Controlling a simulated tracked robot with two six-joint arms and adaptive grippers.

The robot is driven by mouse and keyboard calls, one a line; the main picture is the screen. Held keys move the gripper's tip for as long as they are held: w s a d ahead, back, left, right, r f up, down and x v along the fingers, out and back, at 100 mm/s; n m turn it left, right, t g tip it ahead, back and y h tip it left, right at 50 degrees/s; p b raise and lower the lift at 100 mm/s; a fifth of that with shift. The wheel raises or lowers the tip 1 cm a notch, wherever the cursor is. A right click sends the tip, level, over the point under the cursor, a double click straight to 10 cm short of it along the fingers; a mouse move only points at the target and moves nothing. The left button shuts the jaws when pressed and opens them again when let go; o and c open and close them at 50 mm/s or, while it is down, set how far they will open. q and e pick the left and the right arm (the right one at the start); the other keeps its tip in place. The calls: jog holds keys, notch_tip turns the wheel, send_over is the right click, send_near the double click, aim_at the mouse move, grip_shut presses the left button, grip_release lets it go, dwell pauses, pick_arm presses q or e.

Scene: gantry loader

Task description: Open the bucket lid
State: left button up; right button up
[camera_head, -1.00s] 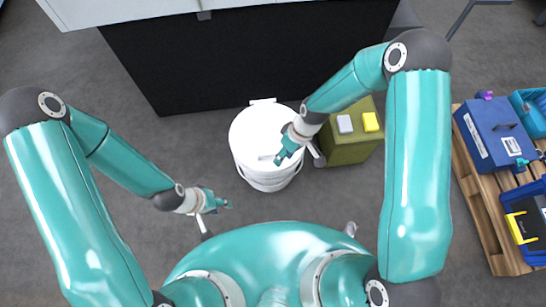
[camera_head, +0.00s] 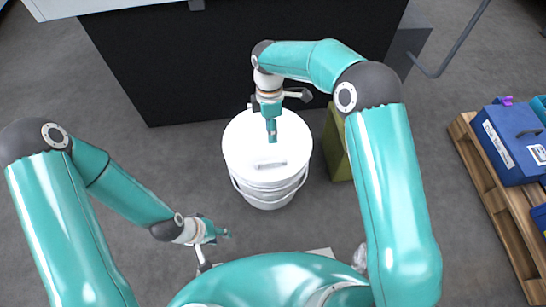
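A white bucket (camera_head: 266,192) stands on the floor in the middle, with its wire bail hanging at the side. Its round white lid (camera_head: 240,150) lies on top and looks closed, with a small raised grip (camera_head: 269,166) near the front. My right gripper (camera_head: 272,138) points down over the far half of the lid, behind the grip. I cannot tell whether it touches the lid, and its fingers show too narrowly to tell open from shut. My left gripper (camera_head: 226,233) is to the left and front of the bucket, apart from it; its finger state is unclear.
A large black-sided machine (camera_head: 190,70) stands just behind the bucket. An olive box (camera_head: 337,150) is right of it, partly hidden by my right arm. A wooden pallet (camera_head: 490,200) with blue cases (camera_head: 505,145) is at the right. The floor left of the bucket is clear.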

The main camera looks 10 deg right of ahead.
jog(key=b, duration=0.2)
send_over(273, 156)
jog(key=s, duration=0.3)
jog(key=f, duration=1.1)
jog(key=shift+a+f, duration=0.2)
jog(key=shift+a, duration=0.1)
grip_shut()
jog(key=shift+d+r, duration=0.1)
